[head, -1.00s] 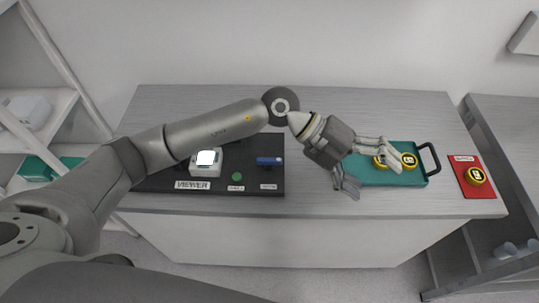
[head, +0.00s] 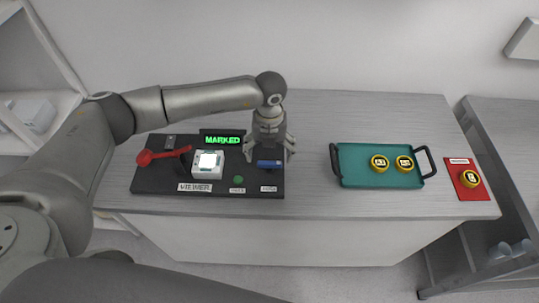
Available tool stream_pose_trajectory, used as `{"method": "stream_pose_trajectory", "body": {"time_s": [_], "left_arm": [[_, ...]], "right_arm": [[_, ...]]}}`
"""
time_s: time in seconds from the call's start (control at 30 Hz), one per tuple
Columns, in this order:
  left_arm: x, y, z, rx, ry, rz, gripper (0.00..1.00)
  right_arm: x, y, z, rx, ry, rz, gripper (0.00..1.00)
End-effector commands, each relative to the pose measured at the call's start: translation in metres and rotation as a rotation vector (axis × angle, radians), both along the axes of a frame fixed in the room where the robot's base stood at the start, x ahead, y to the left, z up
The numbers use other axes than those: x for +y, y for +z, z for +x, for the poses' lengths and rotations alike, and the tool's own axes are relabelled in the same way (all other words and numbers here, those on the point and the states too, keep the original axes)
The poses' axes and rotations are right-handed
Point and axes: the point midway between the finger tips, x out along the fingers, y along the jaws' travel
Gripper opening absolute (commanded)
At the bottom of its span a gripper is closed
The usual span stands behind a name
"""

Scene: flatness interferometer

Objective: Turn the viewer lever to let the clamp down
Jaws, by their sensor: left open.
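The viewer (head: 207,164) is a white box with a brightly lit top on a black board (head: 225,189) at the table's left. A red lever (head: 172,155) with a round red knob lies to the left of the box, knob end pointing left. A blue handle (head: 269,164) sits at the board's right end. My left gripper (head: 270,152) points down over the blue handle, its open fingers on either side of it. I cannot tell whether they touch it. My right gripper is out of view.
A green sign reading MARKED (head: 222,140) is behind the viewer. A green button (head: 238,180) is on the board. A teal tray (head: 380,176) holds two yellow-rimmed discs. A red mat (head: 465,190) at right bears another. The table between board and tray is clear.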

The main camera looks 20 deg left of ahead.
Motion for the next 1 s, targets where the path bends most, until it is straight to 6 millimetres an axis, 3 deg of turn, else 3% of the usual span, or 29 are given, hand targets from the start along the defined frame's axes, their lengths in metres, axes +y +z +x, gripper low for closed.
{"method": "stream_pose_trajectory", "body": {"time_s": [0.3, 0.6, 0.97, 1.0], "left_arm": [[0.0, -0.036, 0.0, 0.0, -0.001, 0.0, 0.86], [0.0, -0.039, 0.0, 0.0, -0.001, -0.001, 0.86], [0.0, -0.039, 0.0, 0.0, -0.001, -0.001, 0.41], [0.0, -0.039, 0.0, 0.0, -0.001, -0.001, 0.4]], "right_arm": [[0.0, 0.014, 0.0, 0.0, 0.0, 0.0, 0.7], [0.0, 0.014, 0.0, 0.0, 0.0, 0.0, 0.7], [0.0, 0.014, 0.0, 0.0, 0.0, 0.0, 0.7], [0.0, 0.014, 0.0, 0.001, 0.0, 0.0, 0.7]]}}
